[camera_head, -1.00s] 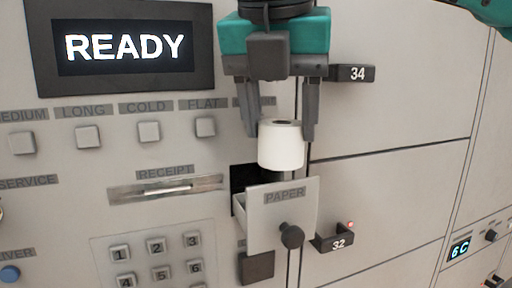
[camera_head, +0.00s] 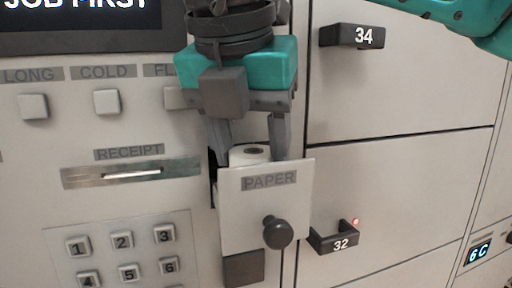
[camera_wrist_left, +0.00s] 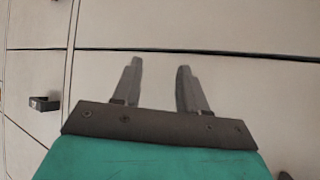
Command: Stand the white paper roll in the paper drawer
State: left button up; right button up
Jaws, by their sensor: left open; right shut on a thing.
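The white paper roll (camera_head: 250,154) stands upright with its hole facing up, inside the pulled-out paper drawer (camera_head: 238,212). The drawer's front hides the lower part of the roll. My right gripper (camera_head: 250,150) comes down from above and is shut on the roll, one finger on each side. Whether the roll touches the drawer's floor is hidden. My left gripper (camera_wrist_left: 155,85) is open and empty in the left wrist view, in front of plain locker doors. In the head view only part of a teal arm shows at the top right.
The drawer's black knob (camera_head: 278,232) sticks out in front. Handle 34 (camera_head: 351,36) and handle 32 (camera_head: 334,238), with a red light, stick out on the right. The receipt slot (camera_head: 131,173) and keypad (camera_head: 125,260) are on the left. A display (camera_head: 80,20) reads "JOB FIRST".

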jog(key=shift+s, duration=0.15)
jog(key=shift+f+b, duration=0.35)
jog(key=shift+b, duration=0.1)
jog(key=shift+f+b, duration=0.25)
jog(key=shift+b, duration=0.05)
jog(key=o, duration=0.9)
jog(key=shift+c, duration=0.2)
pick_arm(q)
jog(key=shift+f, duration=0.5)
pick_arm(e)
jog(key=shift+r, duration=0.1)
jog(key=shift+r, duration=0.15)
jog(key=shift+r+p, duration=0.8)
jog(key=shift+p, duration=0.25)
pick_arm(q)
notch_tip(320, 180, up, 3)
jog(key=shift+a+f+p, duration=0.1)
jog(key=shift+f+p, duration=0.05)
jog(key=shift+p, duration=0.3)
pick_arm(e)
jog(key=v, duration=1.1)
